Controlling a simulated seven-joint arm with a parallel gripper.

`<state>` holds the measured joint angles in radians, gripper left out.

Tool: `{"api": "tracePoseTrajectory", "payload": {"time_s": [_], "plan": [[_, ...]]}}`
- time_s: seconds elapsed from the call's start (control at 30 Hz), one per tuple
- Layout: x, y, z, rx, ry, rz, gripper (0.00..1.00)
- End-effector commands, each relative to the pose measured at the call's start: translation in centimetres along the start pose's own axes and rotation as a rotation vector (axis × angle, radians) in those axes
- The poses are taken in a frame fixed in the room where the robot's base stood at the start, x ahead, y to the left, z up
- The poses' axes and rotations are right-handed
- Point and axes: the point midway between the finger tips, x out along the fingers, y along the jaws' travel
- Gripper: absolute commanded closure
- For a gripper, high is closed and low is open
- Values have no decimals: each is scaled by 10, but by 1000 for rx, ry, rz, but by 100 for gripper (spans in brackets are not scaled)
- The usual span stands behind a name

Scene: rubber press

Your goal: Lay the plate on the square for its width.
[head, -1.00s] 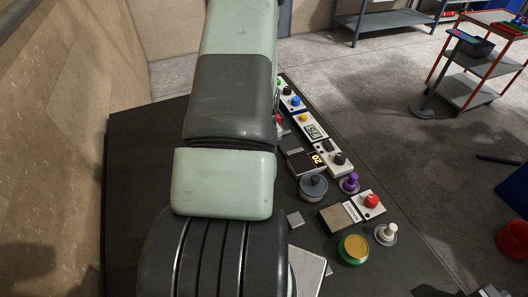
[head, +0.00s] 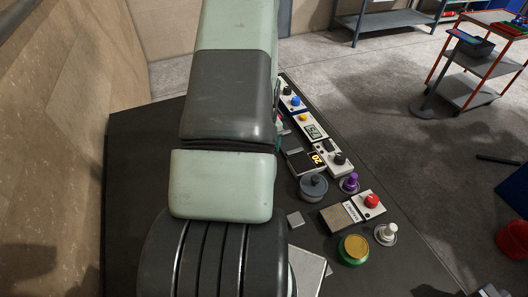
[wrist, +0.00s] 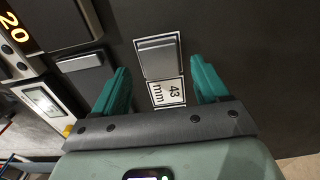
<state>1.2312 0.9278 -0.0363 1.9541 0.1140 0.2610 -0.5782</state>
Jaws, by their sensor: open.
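In the wrist view, a grey rectangular plate (wrist: 158,56) lies flat on a white-outlined square (wrist: 178,44) on the dark table. A white label reading "43 mm" (wrist: 168,92) adjoins the square on the gripper's side. My gripper (wrist: 160,66) is open, with one teal finger on each side of the line to the plate. Nothing shows held between the fingers. I cannot tell their height above the table. In the head view my arm hides the gripper and this plate.
A second grey piece (wrist: 80,62) lies left in the wrist view, near the display reading 20 (head: 316,159). A grey round-lidded pot (head: 313,187), a yellow-topped button (head: 354,248) and a red button (head: 372,201) stand on the right. The dark table (head: 138,190) is clear at left.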

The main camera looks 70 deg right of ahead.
Motion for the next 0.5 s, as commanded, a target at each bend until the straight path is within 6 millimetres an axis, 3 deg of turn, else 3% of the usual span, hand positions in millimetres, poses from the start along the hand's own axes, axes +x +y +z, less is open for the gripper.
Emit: {"api": "tracePoseTrajectory", "payload": {"time_s": [0.3,0.5], "plan": [[-70,0,0,0,3,3,26],[-94,0,0,-1,2,1,26]]}}
